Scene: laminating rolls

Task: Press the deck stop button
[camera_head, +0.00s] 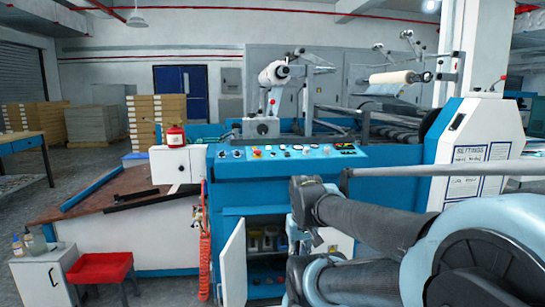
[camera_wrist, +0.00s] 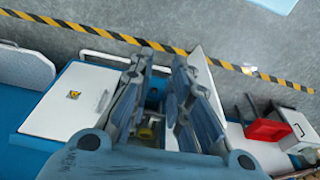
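A blue sloped control panel (camera_head: 285,153) runs across the front of the machine in the head view. It carries several small knobs and buttons, among them a red button on a yellow base (camera_head: 257,153) left of the middle. Labels are too small to read, so I cannot tell which is the deck stop button. In the wrist view my gripper (camera_wrist: 163,56) has its two fingers apart with nothing between them. It points down over the floor and cabinet front, and no panel buttons show there. My arm crosses the lower right of the head view.
The white cabinet door (camera_head: 233,265) hangs open below the panel. A grey rail (camera_head: 440,171) crosses in front of the machine at right. Yellow-black floor tape (camera_wrist: 125,37) shows in the wrist view.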

